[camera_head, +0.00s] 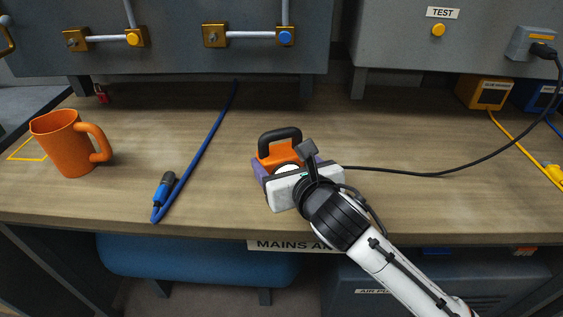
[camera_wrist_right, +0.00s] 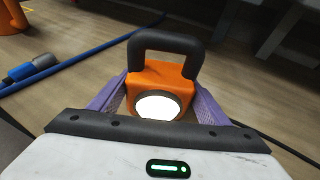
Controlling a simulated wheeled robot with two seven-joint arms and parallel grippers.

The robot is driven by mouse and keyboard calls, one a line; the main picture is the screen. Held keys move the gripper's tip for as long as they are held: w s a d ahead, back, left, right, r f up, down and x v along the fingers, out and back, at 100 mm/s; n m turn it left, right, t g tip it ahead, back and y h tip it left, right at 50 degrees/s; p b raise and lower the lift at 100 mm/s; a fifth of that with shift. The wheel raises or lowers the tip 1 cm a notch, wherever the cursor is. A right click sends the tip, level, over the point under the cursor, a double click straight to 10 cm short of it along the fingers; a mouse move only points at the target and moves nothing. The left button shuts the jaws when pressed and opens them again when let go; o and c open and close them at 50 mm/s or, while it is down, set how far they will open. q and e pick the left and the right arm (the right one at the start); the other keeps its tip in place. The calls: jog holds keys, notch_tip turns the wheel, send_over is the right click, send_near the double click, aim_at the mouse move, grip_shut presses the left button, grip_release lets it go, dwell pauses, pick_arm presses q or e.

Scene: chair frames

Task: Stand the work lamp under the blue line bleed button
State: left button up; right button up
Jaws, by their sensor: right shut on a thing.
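The work lamp (camera_head: 277,154) is orange with a black handle and a lit white face. It stands upright on the bench, centre in the head view, and shows in the right wrist view (camera_wrist_right: 150,82). My right gripper (camera_head: 288,170) is shut on the lamp, its purple fingers (camera_wrist_right: 205,105) on both sides of the body. The blue line bleed button (camera_head: 286,38) is on a brass block on the grey panel, behind the lamp and almost straight above it in the picture. A yellow button (camera_head: 133,39) is on the block further left. My left gripper is not in view.
An orange mug (camera_head: 70,143) stands at the left over a yellow outline. A blue hose (camera_head: 205,143) with a connector lies left of the lamp. A black cable (camera_head: 440,169) runs right from the lamp to a wall plug. Bench under the panel is mostly clear.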

jog(key=shift+r, duration=0.1)
jog(key=o, duration=1.3)
jog(key=shift+f, duration=0.2)
jog(key=shift+s+r, duration=0.1)
jog(key=shift+r, duration=0.15)
pick_arm(q)
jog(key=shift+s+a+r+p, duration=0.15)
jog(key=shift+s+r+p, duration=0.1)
jog(key=shift+p, duration=0.45)
pick_arm(e)
jog(key=v, duration=1.1)
jog(key=shift+s+d, duration=0.15)
jog(key=shift+s, duration=0.25)
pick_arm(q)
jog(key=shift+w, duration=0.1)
